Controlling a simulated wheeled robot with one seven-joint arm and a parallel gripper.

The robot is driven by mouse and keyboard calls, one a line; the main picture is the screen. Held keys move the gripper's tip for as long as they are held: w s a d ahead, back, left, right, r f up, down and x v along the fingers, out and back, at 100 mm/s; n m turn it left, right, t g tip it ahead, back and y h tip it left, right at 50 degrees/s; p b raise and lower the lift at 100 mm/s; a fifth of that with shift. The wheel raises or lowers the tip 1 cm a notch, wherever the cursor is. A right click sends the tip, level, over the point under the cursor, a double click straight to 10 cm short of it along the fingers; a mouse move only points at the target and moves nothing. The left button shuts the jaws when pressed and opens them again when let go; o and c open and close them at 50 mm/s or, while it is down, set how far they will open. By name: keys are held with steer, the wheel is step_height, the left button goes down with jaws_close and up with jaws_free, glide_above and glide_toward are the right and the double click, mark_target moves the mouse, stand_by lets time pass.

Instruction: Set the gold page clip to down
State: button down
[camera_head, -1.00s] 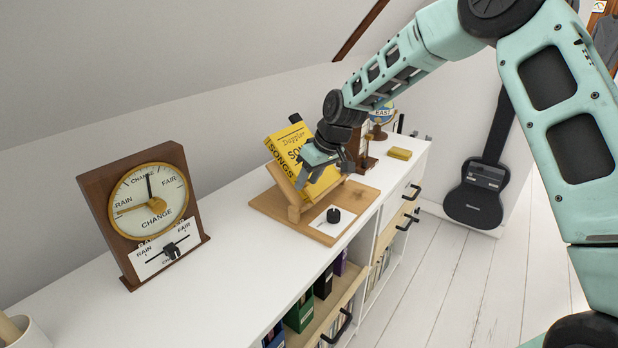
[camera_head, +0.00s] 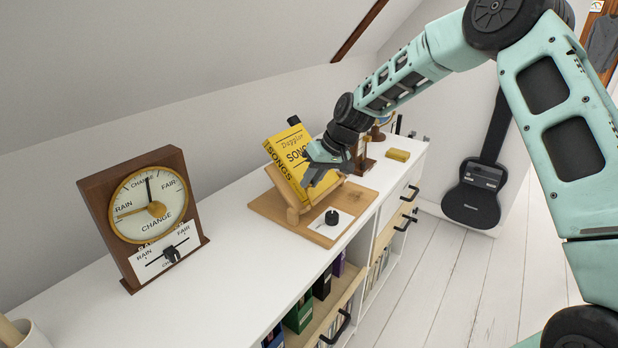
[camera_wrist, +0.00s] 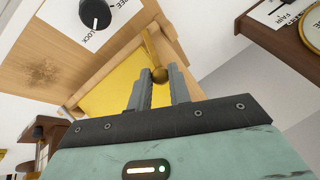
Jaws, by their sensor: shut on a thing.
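The gold page clip shows in the wrist view as a thin brass bar (camera_wrist: 149,42) with a round knob (camera_wrist: 160,74) at its end. My gripper (camera_wrist: 160,72) has its two fingers around the knob and is shut on it. The yellow song book (camera_head: 287,151) leans on a wooden stand (camera_head: 292,215); its yellow surface (camera_wrist: 110,92) is behind the fingers in the wrist view. In the head view my gripper (camera_head: 314,181) is in front of the book's lower right part, and the clip cannot be made out there.
A black knob (camera_head: 332,217) sits on a white card on the stand's base. A wooden barometer (camera_head: 140,220) stands to the left. A small yellow block (camera_head: 398,155) lies to the right. The white cabinet top between barometer and stand is clear.

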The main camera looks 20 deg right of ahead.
steer(key=m, duration=0.1)
steer(key=d+m+y, duration=0.1)
steer(key=d+m, duration=0.1)
steer(key=shift+w+f, duration=0.3)
steer(key=shift+f, duration=0.05)
steer(key=m, duration=0.1)
steer(key=d+f+m+y, duration=0.1)
steer(key=m, duration=0.1)
steer(key=d+m+y, duration=0.1)
steer(key=shift+d+f+m+b, duration=0.1)
steer(key=shift+f+m+b, duration=0.2)
steer(key=shift+b, duration=0.1)
steer(key=m, duration=0.2)
steer(key=s+d+f+m+t+y+b, duration=0.1)
steer(key=shift+d+f+m, duration=0.15)
steer(key=shift+d+m, duration=0.05)
steer(key=shift+m, duration=0.2)
steer(key=shift+s+d+f+m+t+y+b, duration=0.2)
steer(key=shift+m+t+b, duration=0.1)
steer(key=shift+m, duration=0.3)
steer(key=shift+s+d+f+m+t+y+b, duration=0.1)
steer(key=shift+f+m+t+y+b, duration=0.15)
steer(key=shift+m, duration=0.35)
steer(key=shift+r, duration=0.1)
steer(key=c, duration=1.3)
jaws_free()
steer(key=b+v, duration=0.1)
steer(key=v, duration=1.6)
